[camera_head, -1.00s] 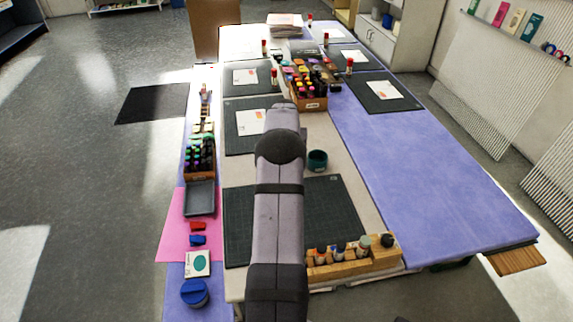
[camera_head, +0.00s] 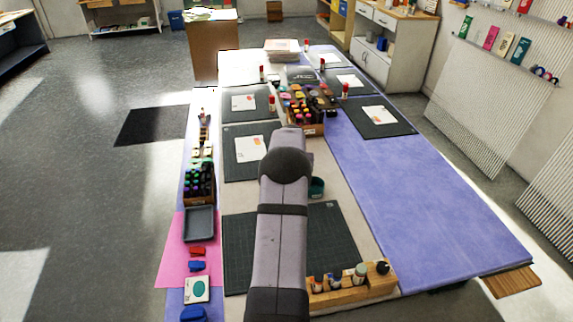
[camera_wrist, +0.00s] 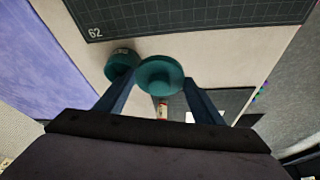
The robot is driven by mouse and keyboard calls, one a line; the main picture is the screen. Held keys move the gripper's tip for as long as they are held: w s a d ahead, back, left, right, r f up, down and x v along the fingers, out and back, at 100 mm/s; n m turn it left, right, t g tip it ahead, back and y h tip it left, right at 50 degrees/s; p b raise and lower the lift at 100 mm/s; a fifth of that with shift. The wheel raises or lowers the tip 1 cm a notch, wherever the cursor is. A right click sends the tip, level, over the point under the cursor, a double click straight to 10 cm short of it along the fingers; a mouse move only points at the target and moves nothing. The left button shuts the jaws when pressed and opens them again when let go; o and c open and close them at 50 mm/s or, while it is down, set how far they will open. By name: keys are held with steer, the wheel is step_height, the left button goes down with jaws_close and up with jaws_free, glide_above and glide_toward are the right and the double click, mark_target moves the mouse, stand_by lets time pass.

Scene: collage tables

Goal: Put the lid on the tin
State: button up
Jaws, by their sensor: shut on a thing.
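The round teal lid (camera_wrist: 160,72) is held between the two fingers of my gripper (camera_wrist: 157,88) in the wrist view. The teal tin (camera_wrist: 119,66) stands on the pale table just left of the lid in that view, and the lid's edge overlaps it in the picture. I cannot tell the height gap between them. In the head view the tin (camera_head: 317,187) shows right of my arm, its left side partly hidden by the arm. My gripper and the lid are hidden behind my arm there.
A dark cutting mat (camera_head: 335,240) lies in front of the tin. A wooden rack (camera_head: 352,290) with several bottles stands at the near edge. A wooden caddy (camera_head: 312,130) of bottles stands behind the tin. The purple tabletop (camera_head: 430,200) at the right is mostly clear.

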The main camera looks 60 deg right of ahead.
steer(key=s+d+r+m+g+p, duration=0.2)
steer(key=s+d+r+m+p, duration=0.2)
steer(key=d, duration=0.3)
steer(key=shift+d+m+h, duration=0.3)
steer(key=shift+m+h, duration=0.1)
steer(key=shift+m, duration=0.2)
steer(key=shift+f, duration=0.1)
steer(key=shift+f, duration=0.15)
steer(key=shift+f+b, duration=1.95)
steer(key=shift+f, duration=1.1)
steer(key=shift+f+b, duration=0.15)
steer(key=shift+b, duration=0.65)
stand_by(0.6)
